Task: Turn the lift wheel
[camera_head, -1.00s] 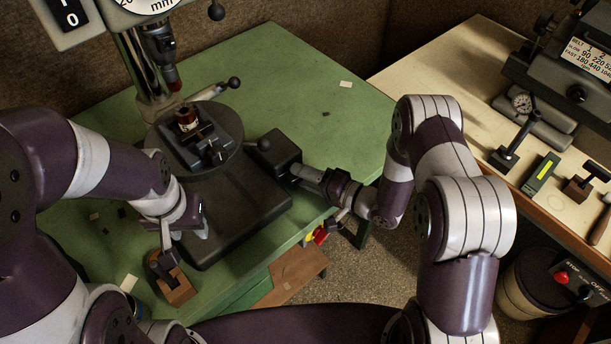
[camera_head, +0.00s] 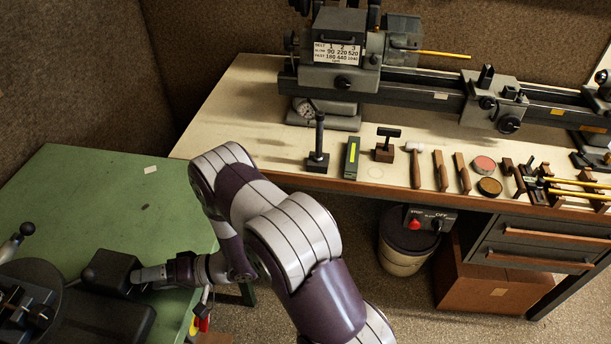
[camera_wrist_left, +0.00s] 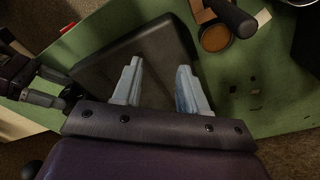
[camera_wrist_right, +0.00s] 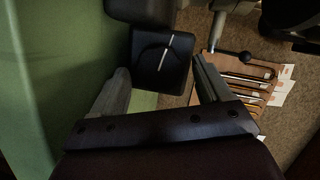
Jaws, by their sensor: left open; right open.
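In the head view my right gripper (camera_head: 147,275) is at the right side of a dark housing (camera_head: 110,272) on the drill press base. In the right wrist view this gripper (camera_wrist_right: 160,65) is open, with a dark, squarish part (camera_wrist_right: 162,62) carrying a round face and a pale line between or just beyond its fingertips. This may be the lift wheel or its mount; I cannot tell whether the fingers touch it. My left gripper (camera_wrist_left: 158,75) is open and empty above the dark base plate (camera_wrist_left: 125,62); it is outside the head view.
The green bench (camera_head: 150,205) is clear behind the right arm. A cream bench (camera_head: 245,105) on the right carries a lathe (camera_head: 345,80) and several hand tools. A bin (camera_head: 402,248) stands below.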

